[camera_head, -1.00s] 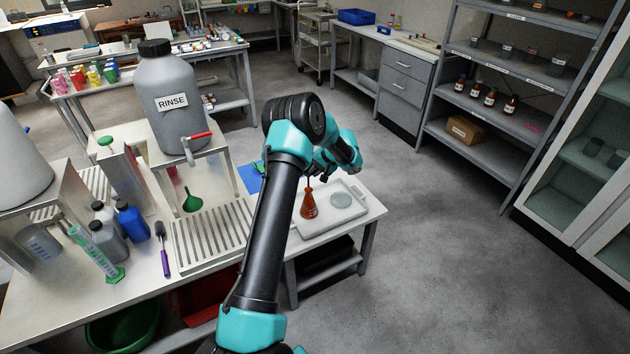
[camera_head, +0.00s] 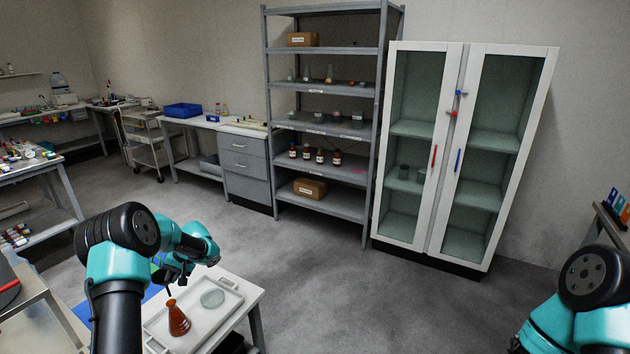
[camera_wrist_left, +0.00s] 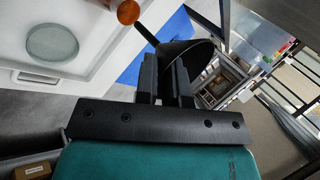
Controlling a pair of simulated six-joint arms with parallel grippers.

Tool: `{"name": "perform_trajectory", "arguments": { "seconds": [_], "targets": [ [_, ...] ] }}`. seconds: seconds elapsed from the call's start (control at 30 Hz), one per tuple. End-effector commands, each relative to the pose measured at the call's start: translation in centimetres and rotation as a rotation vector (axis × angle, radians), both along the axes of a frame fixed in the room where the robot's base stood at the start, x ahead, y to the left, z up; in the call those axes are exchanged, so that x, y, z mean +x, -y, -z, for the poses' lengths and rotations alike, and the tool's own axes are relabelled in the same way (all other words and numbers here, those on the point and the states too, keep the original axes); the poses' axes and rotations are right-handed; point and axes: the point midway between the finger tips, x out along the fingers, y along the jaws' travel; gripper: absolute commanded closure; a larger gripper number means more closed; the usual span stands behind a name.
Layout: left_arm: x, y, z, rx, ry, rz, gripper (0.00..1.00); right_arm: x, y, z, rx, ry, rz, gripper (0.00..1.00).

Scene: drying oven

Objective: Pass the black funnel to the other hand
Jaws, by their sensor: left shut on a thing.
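Below the left gripper a white tray (camera_head: 212,325) holds an amber flask (camera_head: 178,320) and a round glass dish (camera_head: 212,298). A blue mat (camera_head: 153,310) lies beside it. A shelf rack (camera_head: 325,190) and a glass-door cabinet (camera_head: 428,245) stand behind. The floor between is clear.

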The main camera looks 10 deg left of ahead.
Motion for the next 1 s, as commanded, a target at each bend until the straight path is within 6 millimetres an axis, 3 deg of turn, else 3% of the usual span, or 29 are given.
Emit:
{"name": "perform_trajectory", "arguments": {
  "seconds": [0.17,0.27,0.63,1.0],
  "targets": [
    [1.4,3.5,1.4,-0.003,-0.003,0.040,1.00,0.0,0.0,0.0,0.000,0.000,0.000,0.57],
    [2.5,6.9,2.8,-0.004,-0.005,0.076,1.00,0.0,0.0,0.0,0.000,0.000,0.000,0.57],
    [4.9,22.9,8.2,-0.002,-0.006,0.244,1.00,0.0,0.0,0.0,0.000,0.000,0.000,0.57],
    [2.7,38.5,12.9,-0.001,-0.004,0.421,1.00,0.0,0.0,0.0,0.000,0.000,0.000,0.57]
  ]
}}
